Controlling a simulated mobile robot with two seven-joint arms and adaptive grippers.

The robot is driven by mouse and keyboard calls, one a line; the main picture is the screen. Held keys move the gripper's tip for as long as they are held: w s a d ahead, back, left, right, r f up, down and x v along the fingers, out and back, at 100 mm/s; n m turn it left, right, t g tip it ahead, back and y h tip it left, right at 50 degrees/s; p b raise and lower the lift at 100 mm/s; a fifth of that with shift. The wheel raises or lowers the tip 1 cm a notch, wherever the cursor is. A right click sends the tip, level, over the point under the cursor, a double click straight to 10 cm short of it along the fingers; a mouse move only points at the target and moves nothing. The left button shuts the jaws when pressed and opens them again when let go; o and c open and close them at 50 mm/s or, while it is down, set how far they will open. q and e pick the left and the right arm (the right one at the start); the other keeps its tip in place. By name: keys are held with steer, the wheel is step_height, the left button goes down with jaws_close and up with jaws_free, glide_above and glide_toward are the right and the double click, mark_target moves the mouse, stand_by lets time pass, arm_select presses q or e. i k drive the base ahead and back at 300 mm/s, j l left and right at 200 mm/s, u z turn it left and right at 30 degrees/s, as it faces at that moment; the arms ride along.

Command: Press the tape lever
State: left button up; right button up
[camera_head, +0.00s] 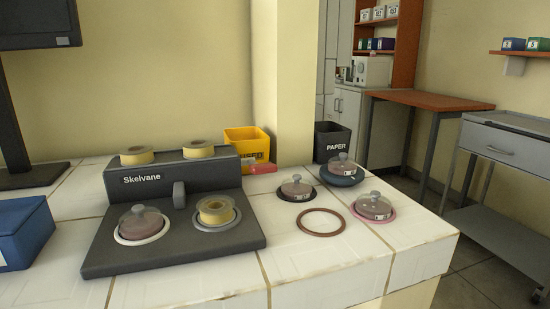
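A dark grey machine labelled "Skelvane" (205,253) stands on the white tiled counter. A grey upright lever (179,195) stands at the middle of its front, between two round places. The left place holds a lidded dish with a knob (142,222) on a white ring. The right place holds a yellow tape roll (215,211) on a pale ring. Two more yellow tape rolls, a left one (137,156) and a right one (199,149), sit on the machine's raised back. Neither gripper is in view. Nothing touches the lever.
Right of the machine are three lidded dishes (295,189) and an empty brown ring (320,222). A yellow bin (247,142), a red object (263,168) and a black "PAPER" bin (331,141) stand behind. A blue box (25,235) is at left. The front right counter is clear.

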mark_target(256, 168)
steer(key=k+j+u, duration=0.1)
steer(key=j, duration=0.25)
steer(key=k+j, duration=0.15)
steer(key=j, duration=0.25)
steer(key=k+j+u, duration=0.15)
steer(key=j, duration=0.2)
steer(key=j+u, duration=0.1)
steer(key=j, duration=0.3)
steer(key=k+l+z, duration=0.1)
steer(key=k, duration=0.25)
steer(key=i+j+u, duration=0.1)
steer(key=i, duration=0.2)
